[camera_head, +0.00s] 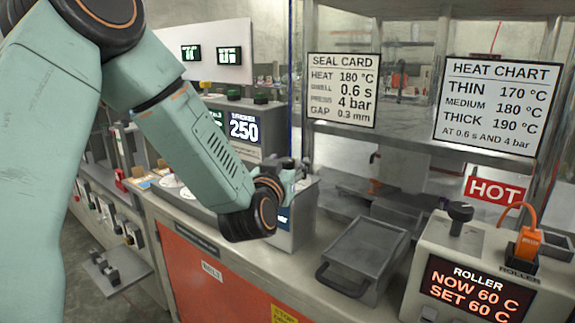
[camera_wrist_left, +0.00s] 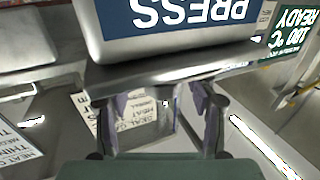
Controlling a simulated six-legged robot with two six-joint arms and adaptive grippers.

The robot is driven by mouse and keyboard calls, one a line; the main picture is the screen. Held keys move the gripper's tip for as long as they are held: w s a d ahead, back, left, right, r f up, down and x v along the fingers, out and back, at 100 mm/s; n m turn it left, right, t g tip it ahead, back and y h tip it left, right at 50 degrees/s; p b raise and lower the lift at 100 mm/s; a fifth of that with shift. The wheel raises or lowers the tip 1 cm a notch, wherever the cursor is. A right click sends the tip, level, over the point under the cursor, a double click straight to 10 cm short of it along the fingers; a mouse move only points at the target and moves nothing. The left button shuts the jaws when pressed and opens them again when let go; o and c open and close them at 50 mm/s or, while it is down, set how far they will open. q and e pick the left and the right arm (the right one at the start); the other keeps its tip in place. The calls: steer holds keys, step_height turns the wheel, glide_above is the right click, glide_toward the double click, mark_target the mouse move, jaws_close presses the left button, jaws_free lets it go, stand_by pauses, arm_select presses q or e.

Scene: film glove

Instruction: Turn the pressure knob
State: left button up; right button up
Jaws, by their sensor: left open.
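My left arm comes in from the left in the head view, and its gripper (camera_head: 288,170) is at the grey press box (camera_head: 290,236), mostly hidden behind my own wrist. In the left wrist view, the two fingers of my left gripper (camera_wrist_left: 162,105) are apart, with the press box (camera_wrist_left: 180,45) just beyond them. Its blue PRESS label (camera_wrist_left: 195,12) appears upside down there. I cannot make out the pressure knob clearly; the gripper and wrist cover that part of the box in the head view. My right gripper is not in view.
A roller unit (camera_head: 440,262) with a black knob (camera_head: 460,212) and an orange plug (camera_head: 527,243) stands at the right. A grey tray (camera_head: 362,255) with a handle lies between it and the press box. Above hang the seal card (camera_head: 343,90) and heat chart (camera_head: 495,105).

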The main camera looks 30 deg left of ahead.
arm_select(q)
steer(key=shift+a, duration=0.3)
steer(key=shift+w+d, duration=0.15)
steer(key=shift+d, duration=0.1)
steer(key=c, duration=0.5)
steer(key=shift+a, duration=0.15)
steer(key=c, duration=0.4)
steer(key=shift+c, duration=1.4)
steer(key=shift+y, duration=0.3)
steer(key=shift+n+y, duration=0.3)
steer(key=shift+n, duration=0.1)
steer(key=o, duration=1.2)
